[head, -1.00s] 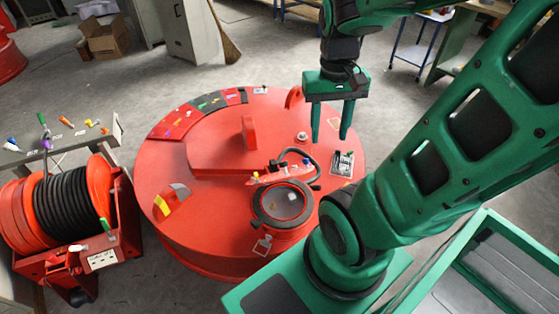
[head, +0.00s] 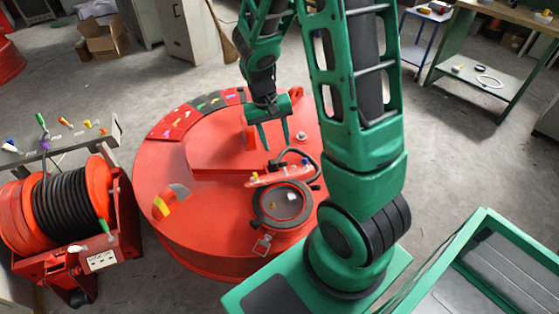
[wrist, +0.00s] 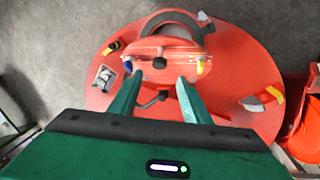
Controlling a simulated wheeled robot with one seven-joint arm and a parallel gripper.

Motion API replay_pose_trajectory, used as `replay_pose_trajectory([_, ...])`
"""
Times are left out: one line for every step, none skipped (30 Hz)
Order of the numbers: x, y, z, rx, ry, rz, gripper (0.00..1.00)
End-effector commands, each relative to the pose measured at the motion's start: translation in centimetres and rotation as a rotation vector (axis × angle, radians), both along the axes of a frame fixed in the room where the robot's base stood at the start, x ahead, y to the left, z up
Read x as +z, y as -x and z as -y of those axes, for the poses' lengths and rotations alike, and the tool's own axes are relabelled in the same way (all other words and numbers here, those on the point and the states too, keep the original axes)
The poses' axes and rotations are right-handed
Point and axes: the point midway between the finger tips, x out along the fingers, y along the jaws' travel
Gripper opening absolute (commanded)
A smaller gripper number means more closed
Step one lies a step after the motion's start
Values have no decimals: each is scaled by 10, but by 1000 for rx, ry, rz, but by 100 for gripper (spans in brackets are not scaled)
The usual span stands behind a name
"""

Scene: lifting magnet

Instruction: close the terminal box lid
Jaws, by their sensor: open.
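The terminal box (head: 262,180) is a red housing with coloured terminals and a black cable on top of the big round red magnet (head: 165,235). A round, dark-rimmed part, apparently the lid (head: 283,203), is at its near side; its exact tilt is hard to tell. In the wrist view the box (wrist: 168,58) is just beyond my fingertips, with the grey-faced round part (wrist: 170,32) behind it. My gripper (head: 275,147) is open and empty, fingers pointing down, above and behind the box. It also shows in the wrist view (wrist: 160,78).
A red upright lug (head: 250,137) rises from the magnet left of my fingers. A yellow-marked red bracket (head: 170,202) is at the left. A cable reel (head: 72,212) stands left of the magnet. A workbench (head: 490,75) is at the back right.

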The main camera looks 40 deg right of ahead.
Motion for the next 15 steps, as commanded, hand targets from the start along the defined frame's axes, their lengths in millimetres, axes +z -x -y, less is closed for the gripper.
replay_pose_trajectory([-7,2,1,-1,0,-4,44])
replay_pose_trajectory([-11,3,2,-1,0,-5,44])
replay_pose_trajectory([-18,3,3,-1,-1,-6,44])
replay_pose_trajectory([-22,4,4,-1,-1,-6,44])
replay_pose_trajectory([-28,4,5,-1,-1,-6,44])
replay_pose_trajectory([-34,5,6,-1,-1,-6,44])
replay_pose_trajectory([-40,5,7,-1,0,-5,44])
replay_pose_trajectory([-45,6,8,-1,-1,-6,44])
replay_pose_trajectory([-51,6,9,-1,0,-5,44])
replay_pose_trajectory([-56,7,9,-1,-1,-6,44])
replay_pose_trajectory([-60,7,10,-1,0,-5,44])
replay_pose_trajectory([-66,8,11,-1,0,-5,44])
replay_pose_trajectory([-70,8,12,-1,0,-5,44])
replay_pose_trajectory([-74,8,13,-1,0,-4,44])
replay_pose_trajectory([-78,9,13,-1,-1,-5,44])
